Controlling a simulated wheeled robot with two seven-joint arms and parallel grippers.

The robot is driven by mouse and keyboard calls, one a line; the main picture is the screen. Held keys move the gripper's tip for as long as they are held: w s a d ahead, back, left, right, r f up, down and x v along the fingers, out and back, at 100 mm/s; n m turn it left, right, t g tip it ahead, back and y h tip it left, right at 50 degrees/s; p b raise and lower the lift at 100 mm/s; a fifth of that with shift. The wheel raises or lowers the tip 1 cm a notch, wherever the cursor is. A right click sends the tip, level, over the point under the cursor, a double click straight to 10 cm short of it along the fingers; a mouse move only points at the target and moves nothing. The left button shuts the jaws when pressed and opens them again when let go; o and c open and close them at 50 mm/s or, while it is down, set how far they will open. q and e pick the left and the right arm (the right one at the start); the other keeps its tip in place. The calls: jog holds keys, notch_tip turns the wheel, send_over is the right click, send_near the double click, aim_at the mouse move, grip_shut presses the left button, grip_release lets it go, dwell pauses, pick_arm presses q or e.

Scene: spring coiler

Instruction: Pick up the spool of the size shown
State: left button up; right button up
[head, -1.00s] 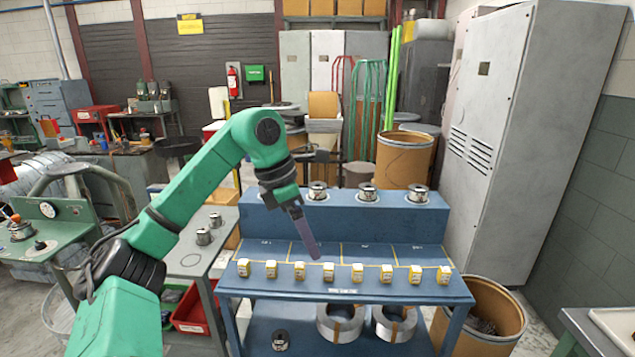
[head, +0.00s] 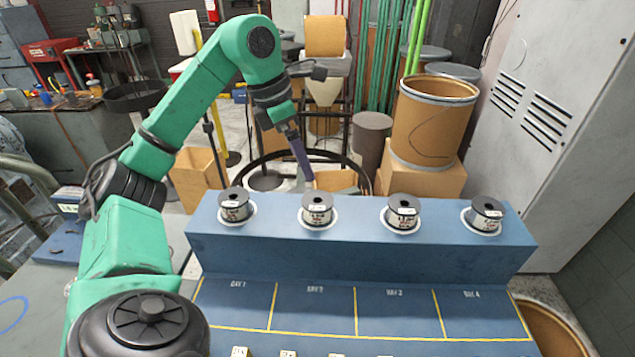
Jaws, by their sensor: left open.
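Several small wire spools with black tops and white labels stand upright in a row on the raised blue shelf: a far-left spool (head: 236,208), a second spool (head: 318,212), a third spool (head: 403,215) and a far-right spool (head: 485,216). Each sits on a pale round ring. The label print is too small to read surely. My left gripper (head: 303,165) is open and empty, pointing down above and behind the shelf, near the second spool in the picture. It appears apart from every spool. My right gripper is out of view.
The lower blue deck (head: 315,310) has bays marked by yellow lines and is bare. Small yellow-and-white blocks (head: 288,354) show at the bottom edge. A brown drum (head: 433,125) stands behind the shelf, and a grey cabinet (head: 560,90) on the right.

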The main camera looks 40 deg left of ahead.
pick_arm(q)
jog(key=b, duration=0.2)
send_over(318, 205)
jog(key=s+a, duration=0.1)
notch_tip(318, 205, down, 6)
jog(key=shift+s+f, duration=0.1)
jog(key=shift+f, duration=0.05)
jog(key=x, duration=0.4)
jog(key=a+p+x, duration=0.1)
jog(key=x, duration=0.1)
jog(key=shift+w+f, duration=0.35)
jog(key=shift+f, duration=0.1)
jog(key=shift+d+f, duration=0.1)
jog(key=shift+f, duration=0.15)
jog(key=shift+w, duration=0.1)
jog(key=c, duration=1.5)
grip_shut()
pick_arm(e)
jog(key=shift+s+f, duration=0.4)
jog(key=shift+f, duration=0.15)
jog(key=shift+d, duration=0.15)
